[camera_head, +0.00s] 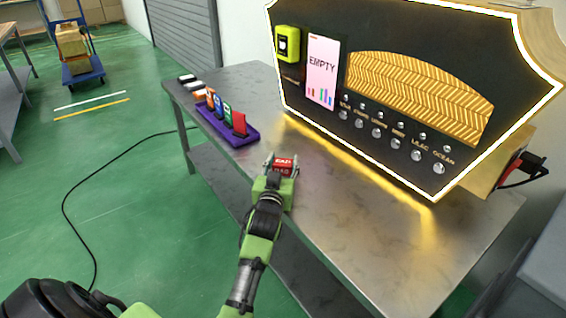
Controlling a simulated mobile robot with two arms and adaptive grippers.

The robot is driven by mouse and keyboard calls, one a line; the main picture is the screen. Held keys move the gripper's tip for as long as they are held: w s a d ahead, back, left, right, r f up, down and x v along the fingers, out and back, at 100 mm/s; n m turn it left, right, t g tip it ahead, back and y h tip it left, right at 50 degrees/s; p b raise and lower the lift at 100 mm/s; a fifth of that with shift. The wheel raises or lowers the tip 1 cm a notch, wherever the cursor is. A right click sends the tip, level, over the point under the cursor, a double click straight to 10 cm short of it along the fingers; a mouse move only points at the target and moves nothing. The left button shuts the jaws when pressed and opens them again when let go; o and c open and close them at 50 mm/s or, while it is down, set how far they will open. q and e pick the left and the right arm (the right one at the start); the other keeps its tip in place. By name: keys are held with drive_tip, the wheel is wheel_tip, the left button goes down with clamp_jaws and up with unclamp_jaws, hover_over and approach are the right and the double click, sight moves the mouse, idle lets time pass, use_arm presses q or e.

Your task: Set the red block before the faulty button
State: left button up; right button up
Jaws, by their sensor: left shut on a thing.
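A red block (283,163) with white lettering, partly legible, is held between the fingers of my left gripper (282,168), over the front part of the metal table. The gripper is shut on it, and its fingers hide the block's sides. I cannot tell if the block touches the table. The vending panel (330,125) stands behind and to the right, with a row of round silver buttons (376,132) under small labels such as LILAC and OCEAN. Small lamps sit above the buttons; which button is faulty I cannot tell. My right gripper is not in view.
The metal table (350,215) is bare in front of the panel. A purple rack (240,138) with several coloured cards stands at the left. The panel bears an EMPTY screen (322,85) and a yellow-green device (288,44). A cable (66,205) lies on the floor.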

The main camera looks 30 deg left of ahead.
use_arm(q)
drive_tip(key=shift+f, duration=0.1)
idle(0.3)
drive_tip(key=o, duration=1.1)
